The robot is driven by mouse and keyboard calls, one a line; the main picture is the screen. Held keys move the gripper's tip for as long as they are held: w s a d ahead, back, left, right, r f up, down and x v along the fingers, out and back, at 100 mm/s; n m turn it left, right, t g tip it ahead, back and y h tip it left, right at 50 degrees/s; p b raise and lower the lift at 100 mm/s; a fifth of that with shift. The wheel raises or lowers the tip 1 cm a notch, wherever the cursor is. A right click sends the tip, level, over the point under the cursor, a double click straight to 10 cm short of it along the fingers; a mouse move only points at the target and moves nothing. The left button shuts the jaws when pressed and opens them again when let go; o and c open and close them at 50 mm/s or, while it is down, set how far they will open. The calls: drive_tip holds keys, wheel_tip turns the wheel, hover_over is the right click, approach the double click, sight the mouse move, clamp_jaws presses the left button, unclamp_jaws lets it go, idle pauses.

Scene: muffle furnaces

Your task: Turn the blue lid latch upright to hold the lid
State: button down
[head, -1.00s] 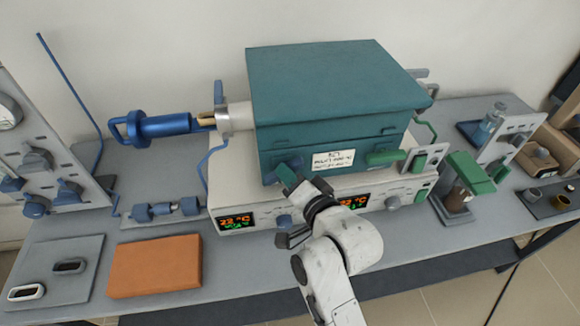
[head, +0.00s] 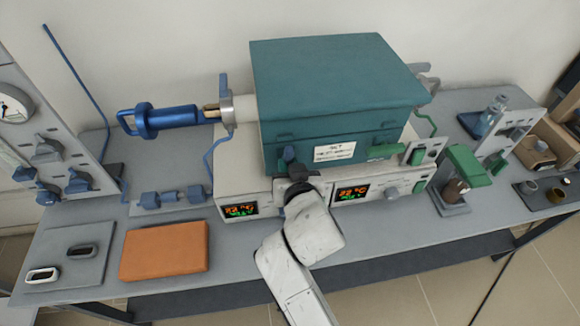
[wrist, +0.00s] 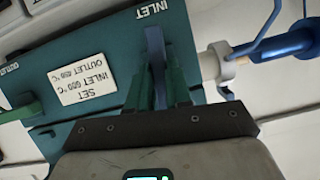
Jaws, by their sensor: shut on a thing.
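The blue lid latch (head: 288,154) is on the front left of the teal furnace box (head: 285,135). It stands upright, below the INLET marking in the inverted wrist view (wrist: 155,50). My gripper (head: 296,172) is in front of it. In the wrist view, the green fingers of my gripper (wrist: 158,85) are shut on the blue latch, one on each side. The fingers hide part of the latch. The teal lid (head: 335,75) lies closed on the box.
A green latch (head: 385,151) lies level at the box's front right, on the OUTLET side. A blue-handled tube fitting (head: 165,120) sticks out to the left. Lit displays (head: 240,209) are below. An orange block (head: 165,249) lies front left.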

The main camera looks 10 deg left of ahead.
drive_tip(key=shift+f+n+h, duration=0.1)
drive_tip(key=shift+n+h, duration=0.3)
idle(0.3)
drive_tip(key=c, duration=1)
unclamp_jaws()
drive_tip(key=shift+c, duration=0.2)
drive_tip(key=shift+s, duration=0.15)
drive_tip(key=b+v, duration=0.1)
drive_tip(key=v, duration=0.9)
drive_tip(key=shift+s, duration=0.3)
